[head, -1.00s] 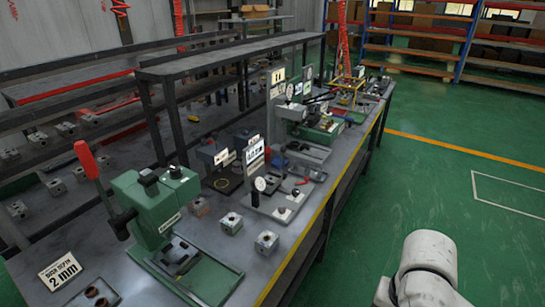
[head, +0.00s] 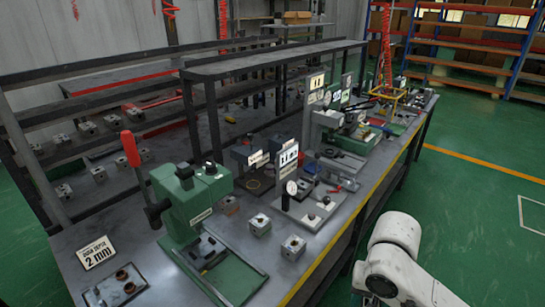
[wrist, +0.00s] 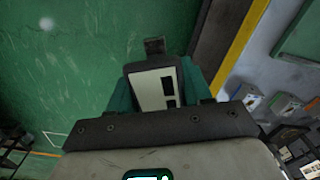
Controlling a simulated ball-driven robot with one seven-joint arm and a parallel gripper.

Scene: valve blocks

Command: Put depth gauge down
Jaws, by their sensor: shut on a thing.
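In the wrist view my gripper (wrist: 159,84) has its teal fingers closed on the two sides of a flat pale grey item with dark rectangles and a dark tip, which looks like the depth gauge (wrist: 150,90). Green floor lies behind it, and the bench edge is to its right. The gauge's lower end is hidden by my gripper body. In the head view only my white arm link shows at the bottom right; the gripper and held gauge are out of that frame.
The long grey bench (head: 150,235) has a yellow front edge (head: 318,268). On it stand a green press (head: 190,200) with a red handle, a "2 mm" sign (head: 97,253), metal blocks (head: 293,247) and a dial-gauge stand (head: 291,187). Small bare bench patches lie between them. Floor right is open.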

